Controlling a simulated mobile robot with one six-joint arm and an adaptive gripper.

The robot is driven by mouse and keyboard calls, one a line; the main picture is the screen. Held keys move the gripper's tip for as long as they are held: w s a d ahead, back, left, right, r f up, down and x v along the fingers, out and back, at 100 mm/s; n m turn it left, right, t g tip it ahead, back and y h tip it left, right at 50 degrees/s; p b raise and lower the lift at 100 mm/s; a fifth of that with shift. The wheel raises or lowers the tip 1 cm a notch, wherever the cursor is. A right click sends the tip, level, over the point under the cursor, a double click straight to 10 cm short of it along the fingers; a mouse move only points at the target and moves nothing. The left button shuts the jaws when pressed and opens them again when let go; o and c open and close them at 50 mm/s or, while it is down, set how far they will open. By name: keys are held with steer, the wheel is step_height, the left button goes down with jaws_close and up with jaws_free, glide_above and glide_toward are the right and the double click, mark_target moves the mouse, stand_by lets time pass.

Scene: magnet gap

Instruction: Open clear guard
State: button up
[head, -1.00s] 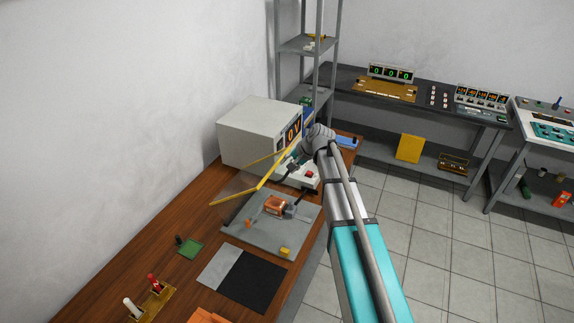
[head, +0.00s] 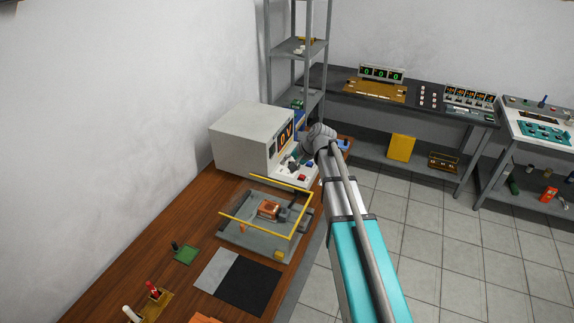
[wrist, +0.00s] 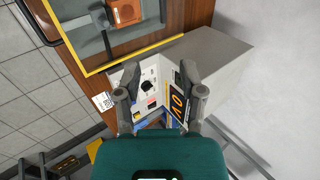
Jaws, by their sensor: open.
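The clear guard (head: 236,220) has yellow edges and lies about level over the grey base plate (head: 245,240), covering the copper-coloured coil (head: 268,209). Its yellow edge (wrist: 150,55) and the coil (wrist: 124,12) also show in the wrist view. My gripper (head: 295,160) is at the back of the table, beyond the guard and in front of the white meter box. In the wrist view my gripper (wrist: 160,68) is open with nothing between its fingers. The guard's edge passes just beyond the fingertips in that picture; I cannot tell whether they touch.
The white meter box (head: 245,145) with an orange display stands close behind the guard. A green block (head: 185,254), a grey and black mat (head: 240,280) and red and white levers (head: 150,292) lie nearer on the wooden table. A grey shelf (head: 300,48) stands behind.

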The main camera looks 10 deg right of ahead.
steer(key=p+v, duration=0.6)
steer(key=v, duration=0.2)
steer(key=shift+s+d, duration=0.15)
steer(key=shift+d, duration=0.05)
stand_by(0.8)
stand_by(0.6)
steer(key=s+d+f+n+g+h+b, duration=0.1)
steer(key=s+f+n+g+h+b, duration=0.2)
steer(key=s+f+b, duration=1.3)
steer(key=s+f+n+h, duration=0.3)
steer(key=s+f, duration=0.1)
steer(key=s, duration=0.2)
steer(key=shift+s+d+g, duration=0.25)
steer(key=shift+s+g, duration=0.05)
steer(key=shift+s, duration=0.05)
